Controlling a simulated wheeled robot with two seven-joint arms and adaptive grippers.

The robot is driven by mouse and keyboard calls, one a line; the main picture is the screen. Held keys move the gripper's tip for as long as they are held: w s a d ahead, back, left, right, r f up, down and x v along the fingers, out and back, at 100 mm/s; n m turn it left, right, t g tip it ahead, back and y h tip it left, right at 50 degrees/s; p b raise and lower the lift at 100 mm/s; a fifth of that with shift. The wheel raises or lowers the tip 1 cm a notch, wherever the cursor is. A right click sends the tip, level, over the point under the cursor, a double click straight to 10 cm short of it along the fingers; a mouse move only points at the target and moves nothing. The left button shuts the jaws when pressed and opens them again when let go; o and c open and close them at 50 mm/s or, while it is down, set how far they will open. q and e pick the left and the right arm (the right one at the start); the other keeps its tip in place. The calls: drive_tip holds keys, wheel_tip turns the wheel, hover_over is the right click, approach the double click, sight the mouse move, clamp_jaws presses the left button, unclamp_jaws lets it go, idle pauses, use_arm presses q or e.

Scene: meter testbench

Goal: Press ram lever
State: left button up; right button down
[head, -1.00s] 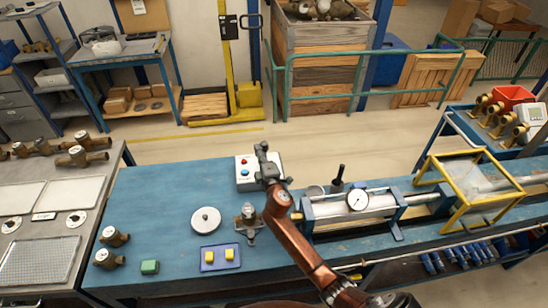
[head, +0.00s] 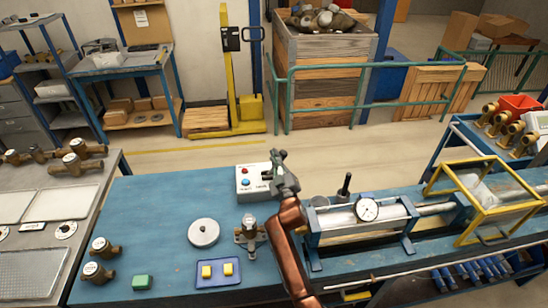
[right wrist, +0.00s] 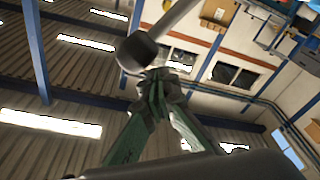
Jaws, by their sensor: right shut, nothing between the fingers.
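The ram lever appears to be the black upright handle (head: 346,186) behind the cylinder rig with the dial gauge (head: 367,209) on the blue bench. My right gripper (head: 278,158) is left of this handle and apart from it in the head view, overlapping the right side of the button box. Its green fingers are shut and empty in the right wrist view (right wrist: 155,85). There, a grey rod with a dark rounded end (right wrist: 138,53) shows close beyond the fingertips; I cannot tell whether they touch. My left gripper is out of view.
The button box (head: 250,187) has red and blue buttons. A round metal disc (head: 203,232), a meter fitting (head: 249,235) and a blue tray (head: 206,283) with yellow blocks lie nearby. A yellow-framed guard (head: 474,237) stands at right. The bench's left middle is clear.

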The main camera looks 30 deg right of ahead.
wheel_tip(320, 180, up, 10)
idle(0.8)
